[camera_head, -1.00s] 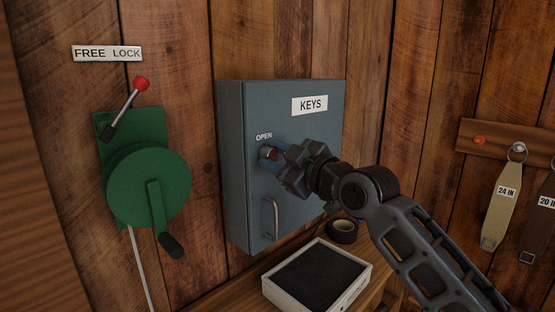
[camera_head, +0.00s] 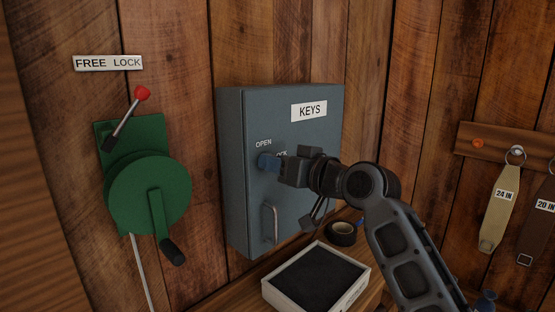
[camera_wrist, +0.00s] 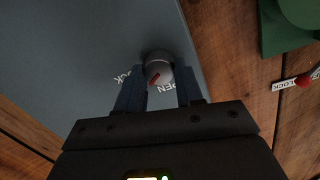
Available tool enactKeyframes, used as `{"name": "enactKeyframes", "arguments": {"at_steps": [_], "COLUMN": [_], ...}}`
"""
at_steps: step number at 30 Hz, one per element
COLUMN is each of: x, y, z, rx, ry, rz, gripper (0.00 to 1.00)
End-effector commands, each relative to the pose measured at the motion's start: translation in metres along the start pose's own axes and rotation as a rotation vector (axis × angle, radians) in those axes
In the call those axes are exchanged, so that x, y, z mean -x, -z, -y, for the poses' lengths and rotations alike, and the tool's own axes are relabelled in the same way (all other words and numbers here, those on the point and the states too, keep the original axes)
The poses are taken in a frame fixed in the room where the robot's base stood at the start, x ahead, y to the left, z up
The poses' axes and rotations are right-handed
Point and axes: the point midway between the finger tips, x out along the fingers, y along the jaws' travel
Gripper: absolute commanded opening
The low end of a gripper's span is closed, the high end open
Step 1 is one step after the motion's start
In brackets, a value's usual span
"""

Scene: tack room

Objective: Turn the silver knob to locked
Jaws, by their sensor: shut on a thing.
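The silver knob (camera_wrist: 158,65) is on the front of the grey-blue key cabinet (camera_head: 234,190). In the wrist view its red mark points to the lower left, between the partly covered OPEN label (camera_wrist: 164,88) and LOCK label (camera_wrist: 122,77). My gripper (camera_head: 268,161) is at the knob, and in the head view its fingers hide the knob. In the wrist view the fingers of my gripper (camera_wrist: 160,84) stand on both sides of the knob, shut on it. The OPEN label also shows in the head view (camera_head: 263,143), with part of LOCK to its lower right.
A cabinet handle (camera_head: 270,222) is below the knob. A green crank box (camera_head: 150,190) with a red-tipped lever (camera_head: 141,93) is on the wall at left. A framed dark pad (camera_head: 318,278) and a tape roll (camera_head: 343,232) lie below. Tags hang at right.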

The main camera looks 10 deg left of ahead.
Motion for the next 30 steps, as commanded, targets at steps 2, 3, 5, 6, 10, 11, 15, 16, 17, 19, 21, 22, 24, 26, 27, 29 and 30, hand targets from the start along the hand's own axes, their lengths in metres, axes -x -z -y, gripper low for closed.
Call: {"name": "enactKeyframes", "arguments": {"at_steps": [2, 3, 5, 6, 10, 11, 15, 16, 17, 19, 21, 22, 24, 26, 27, 29, 30], "x": [-0.0002, -0.0003, 0.0000, -0.0002, -0.0001, 0.0000, 0.0000, 0.0001, 0.0002, 0.0000, 0.0000, 0.0000, 0.0000, 0.0000, 0.0000, 0.0001, 0.0001], "y": [0.0021, 0.0023, 0.0024, 0.0020, 0.0018, 0.0020, 0.0022, 0.0022, 0.0022, 0.0018, 0.0016, 0.0016, 0.0014, 0.0013, 0.0012, 0.0011, 0.0010], "z": [0.0010, 0.0010, 0.0002, 0.0004, -0.0006, -0.0008, -0.0011, -0.0015, -0.0016, -0.0016, -0.0018, -0.0020, -0.0022, -0.0023, -0.0024, -0.0025, -0.0026], "rx": [-0.074, -0.111, -0.165, -0.199, -0.303, -0.324, -0.410, -0.426, -0.441, -0.469, -0.494, -0.502, -0.518, -0.529, -0.533, -0.538, -0.540], "ry": [0.006, 0.008, 0.011, 0.014, 0.019, 0.021, 0.027, 0.027, 0.028, 0.030, 0.032, 0.032, 0.033, 0.034, 0.034, 0.034, 0.035], "rz": [0.006, 0.008, 0.011, 0.014, 0.021, 0.022, 0.027, 0.028, 0.029, 0.031, 0.033, 0.033, 0.034, 0.034, 0.035, 0.035, 0.035], "gripper": [0.06, 0.06, 0.06, 0.06, 0.06, 0.06, 0.06, 0.06, 0.06, 0.06, 0.06, 0.06, 0.06, 0.06, 0.06, 0.06, 0.06]}}
